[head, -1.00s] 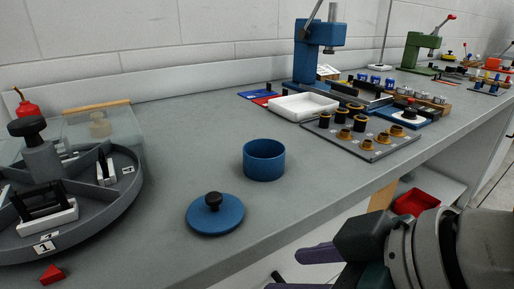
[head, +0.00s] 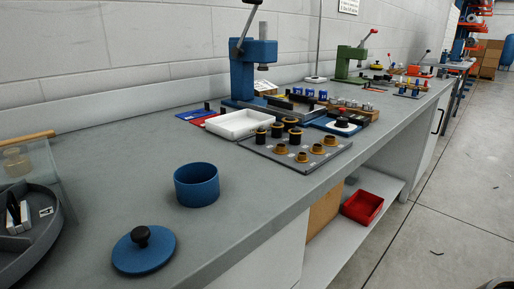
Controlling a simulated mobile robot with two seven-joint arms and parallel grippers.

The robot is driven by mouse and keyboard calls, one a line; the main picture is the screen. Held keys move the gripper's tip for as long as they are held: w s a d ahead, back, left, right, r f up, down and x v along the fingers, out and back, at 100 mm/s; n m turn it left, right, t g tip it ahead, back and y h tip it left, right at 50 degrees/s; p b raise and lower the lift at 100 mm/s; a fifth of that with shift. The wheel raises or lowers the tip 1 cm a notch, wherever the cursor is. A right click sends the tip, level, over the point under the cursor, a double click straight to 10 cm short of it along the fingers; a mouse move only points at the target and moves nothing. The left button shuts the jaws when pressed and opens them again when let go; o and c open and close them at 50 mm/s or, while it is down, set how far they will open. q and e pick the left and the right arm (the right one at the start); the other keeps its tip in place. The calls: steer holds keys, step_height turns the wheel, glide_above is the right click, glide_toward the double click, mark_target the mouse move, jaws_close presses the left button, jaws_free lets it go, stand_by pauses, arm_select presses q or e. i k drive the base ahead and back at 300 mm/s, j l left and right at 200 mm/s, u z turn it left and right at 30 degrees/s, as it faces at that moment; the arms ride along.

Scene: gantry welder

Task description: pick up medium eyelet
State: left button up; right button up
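A grey board (head: 308,167) lies on the bench in the middle of the head view. Several brass-coloured flanged eyelets stand on its right and front part, such as one brass eyelet (head: 318,149) and another brass eyelet (head: 301,157). Several taller black pieces with gold tops stand on its left and back part, such as one black piece (head: 277,131). I cannot tell which piece is the medium eyelet; the sizes are too small to judge.
A blue cup (head: 196,187) and a blue knobbed lid (head: 143,252) stand on the near bench. A white tray (head: 232,126) and a blue press (head: 244,75) are behind the board. A red bin (head: 362,206) sits on the lower shelf. Floor at right is open.

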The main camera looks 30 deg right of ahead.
mark_target(317, 149)
steer(key=z, duration=1.3)
